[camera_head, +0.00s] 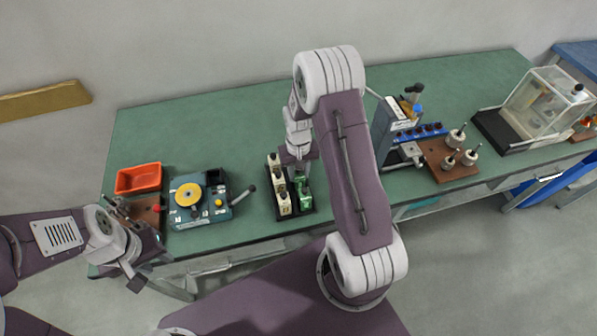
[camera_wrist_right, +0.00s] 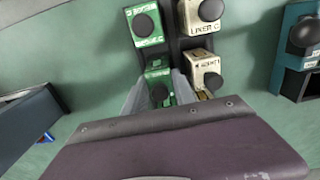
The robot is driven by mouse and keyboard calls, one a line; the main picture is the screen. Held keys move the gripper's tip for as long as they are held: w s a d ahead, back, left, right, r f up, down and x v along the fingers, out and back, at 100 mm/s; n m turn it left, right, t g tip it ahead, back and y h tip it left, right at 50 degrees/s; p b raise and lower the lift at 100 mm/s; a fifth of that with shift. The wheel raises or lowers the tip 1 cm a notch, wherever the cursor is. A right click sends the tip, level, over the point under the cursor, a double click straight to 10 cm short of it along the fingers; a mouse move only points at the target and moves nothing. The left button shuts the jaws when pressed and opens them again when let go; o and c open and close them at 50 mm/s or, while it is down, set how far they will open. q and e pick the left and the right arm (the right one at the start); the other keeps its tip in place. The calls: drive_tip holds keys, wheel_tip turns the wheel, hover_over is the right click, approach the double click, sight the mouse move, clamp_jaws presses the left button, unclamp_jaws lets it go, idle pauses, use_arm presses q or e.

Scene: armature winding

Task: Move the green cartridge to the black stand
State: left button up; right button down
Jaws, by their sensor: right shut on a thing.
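A black stand (camera_head: 281,217) near the front edge of the table holds white cartridges (camera_head: 284,204) in one row and green ones in the other. The right wrist view shows a green cartridge (camera_wrist_right: 157,76) between the fingers of my right gripper (camera_wrist_right: 160,96), which is shut on it. A second green cartridge (camera_wrist_right: 143,24) stands beyond it, with white cartridges (camera_wrist_right: 203,68) alongside. In the head view my right gripper (camera_head: 300,172) reaches down over the stand. Whether the held cartridge is lifted is unclear. My left gripper (camera_head: 137,282) hangs at the table's front left, its jaw opening unclear.
A blue winding device (camera_head: 205,215) with a yellow disc and an orange bin (camera_head: 139,178) stand to the left. A grey machine (camera_head: 392,128), a brown board with metal parts (camera_head: 452,172) and a clear box (camera_head: 540,104) stand to the right. The table's back is mostly clear.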

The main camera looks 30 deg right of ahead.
drive_tip(key=c, duration=0.9)
unclamp_jaws()
drive_tip(key=shift+r, duration=0.1)
wheel_tip(320, 180, up, 4)
drive_tip(key=p, duration=0.4)
drive_tip(key=shift+r, duration=0.2)
wheel_tip(320, 180, up, 9)
drive_tip(key=shift+b, duration=0.3)
